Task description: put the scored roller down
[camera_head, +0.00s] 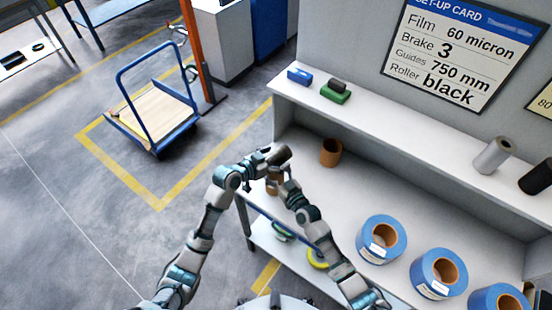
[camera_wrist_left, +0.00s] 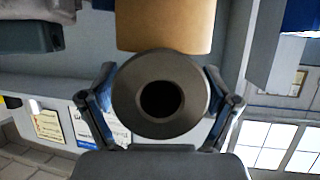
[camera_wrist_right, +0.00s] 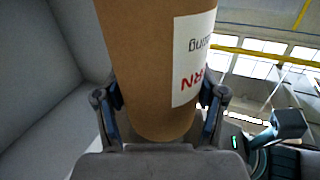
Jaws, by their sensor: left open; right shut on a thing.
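A dark grey roller (camera_head: 279,155) with a hollow end is at my left gripper (camera_head: 268,157), above the near left corner of the bench. In the left wrist view the roller (camera_wrist_left: 160,92) shows end-on between the parted fingers; whether they touch it I cannot tell. My right gripper (camera_head: 282,181) is shut on a brown cardboard tube (camera_head: 273,186), just below the roller. In the right wrist view this tube (camera_wrist_right: 155,65) fills the space between the fingers and bears a white label with red letters, upside down. Any score on the roller is not visible.
Another brown cardboard core (camera_head: 331,152) stands on the white bench (camera_head: 345,195). Blue film rolls (camera_head: 381,240) lie to the right. A cart (camera_head: 155,105) stands on the floor, left.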

